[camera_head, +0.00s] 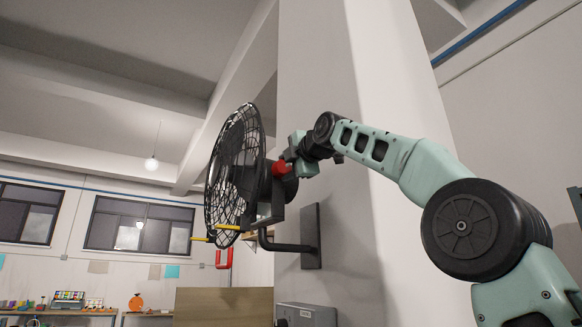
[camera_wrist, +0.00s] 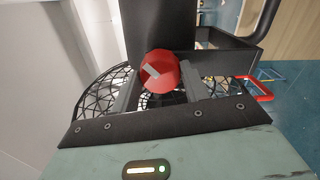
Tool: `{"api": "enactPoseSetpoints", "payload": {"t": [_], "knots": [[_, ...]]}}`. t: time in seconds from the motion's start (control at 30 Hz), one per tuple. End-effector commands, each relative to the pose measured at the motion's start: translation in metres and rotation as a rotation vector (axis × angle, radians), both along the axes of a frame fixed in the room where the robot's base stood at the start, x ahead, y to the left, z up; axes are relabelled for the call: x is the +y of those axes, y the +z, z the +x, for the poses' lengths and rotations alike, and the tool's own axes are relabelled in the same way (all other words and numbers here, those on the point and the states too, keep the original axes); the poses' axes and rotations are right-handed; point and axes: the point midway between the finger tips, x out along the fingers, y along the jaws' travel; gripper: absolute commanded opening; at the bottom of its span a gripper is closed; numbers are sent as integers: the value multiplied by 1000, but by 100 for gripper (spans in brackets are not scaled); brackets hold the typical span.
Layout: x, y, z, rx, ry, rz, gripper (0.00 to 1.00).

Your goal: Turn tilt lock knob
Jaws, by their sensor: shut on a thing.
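The tilt lock knob is red; it shows in the head view (camera_head: 281,168) on the side of a black caged fan (camera_head: 236,165). In the wrist view the knob (camera_wrist: 160,72) has a grey mark on its face and sits between my two grey fingers. My gripper (camera_head: 290,160) reaches the knob from the right and is shut on it. In the wrist view the fingers (camera_wrist: 158,88) stand on either side of the knob. The fan's black bracket (camera_wrist: 215,50) lies behind it. The fan cage (camera_wrist: 95,95) shows partly behind the fingers.
A black wall arm (camera_head: 285,247) and plate (camera_head: 311,237) hold the fan to a pale pillar (camera_head: 350,260). A grey box (camera_head: 306,314) and a wooden panel (camera_head: 224,306) are underneath. Worktables stand far left.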

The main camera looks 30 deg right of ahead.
Motion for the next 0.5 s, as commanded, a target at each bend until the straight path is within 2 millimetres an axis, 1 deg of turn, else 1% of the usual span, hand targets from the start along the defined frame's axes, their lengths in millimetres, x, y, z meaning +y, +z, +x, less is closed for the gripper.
{"api": "enactPoseSetpoints", "payload": {"t": [0.03, 0.5], "knots": [[-1, 4, -2, -9, -3, -14, 22], [-1, 4, -2, -11, -3, -47, 22]]}}
